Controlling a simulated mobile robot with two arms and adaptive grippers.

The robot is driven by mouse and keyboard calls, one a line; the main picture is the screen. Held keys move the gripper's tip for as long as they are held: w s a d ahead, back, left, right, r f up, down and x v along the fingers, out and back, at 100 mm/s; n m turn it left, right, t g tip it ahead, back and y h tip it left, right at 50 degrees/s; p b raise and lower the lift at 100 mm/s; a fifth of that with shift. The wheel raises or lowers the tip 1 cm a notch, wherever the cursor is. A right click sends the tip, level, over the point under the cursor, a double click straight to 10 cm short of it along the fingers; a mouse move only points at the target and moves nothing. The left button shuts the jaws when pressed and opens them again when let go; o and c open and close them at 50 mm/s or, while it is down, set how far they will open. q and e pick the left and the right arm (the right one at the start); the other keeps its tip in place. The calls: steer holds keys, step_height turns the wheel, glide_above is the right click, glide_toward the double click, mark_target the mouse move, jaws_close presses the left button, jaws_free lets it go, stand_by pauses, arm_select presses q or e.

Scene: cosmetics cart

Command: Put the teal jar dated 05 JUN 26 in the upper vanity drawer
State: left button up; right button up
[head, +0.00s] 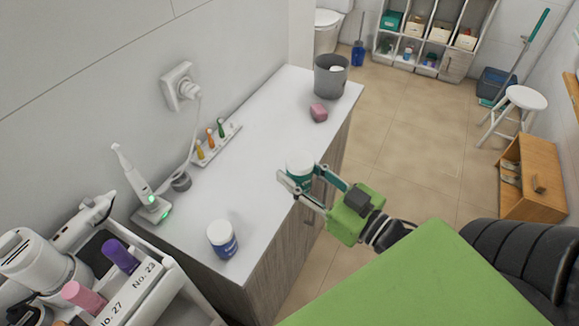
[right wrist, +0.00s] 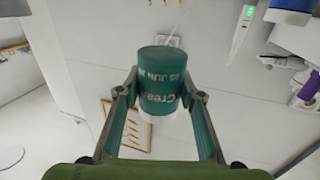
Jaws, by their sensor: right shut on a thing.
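The teal jar (head: 299,166) with a white lid is held by my right gripper (head: 303,176) above the front edge of the vanity counter. In the right wrist view the teal jar (right wrist: 162,82) is between both fingers, and its label partly reads "Crea" and "05 JUN"; the year cannot be read clearly. The vanity (head: 262,150) has a white top and a wood front (head: 287,246), seen at a steep angle. No drawer shows pulled out, and the gripper hides part of the front. My left gripper is not in view.
A blue jar (head: 222,240) with a white lid stands at the counter's near end. A charging toothbrush (head: 138,178), a small tray of brush heads (head: 216,142), a pink soap (head: 319,112) and a grey bin (head: 331,77) stand on the counter. A cart (head: 178,285) is at lower left.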

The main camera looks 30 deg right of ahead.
steer(key=shift+s+r, duration=0.35)
steer(key=shift+s, duration=0.35)
steer(key=shift+f, duration=0.1)
steer(key=shift+s+a+f, duration=0.15)
steer(key=shift+a+f, duration=0.05)
steer(key=s+a+f+m+h, duration=0.1)
steer(key=a+f+m+h, duration=0.1)
steer(key=a+h, duration=0.2)
steer(key=shift+s+a+m+t, duration=0.3)
steer(key=shift+s+a+m, duration=0.1)
steer(key=shift+a, duration=0.45)
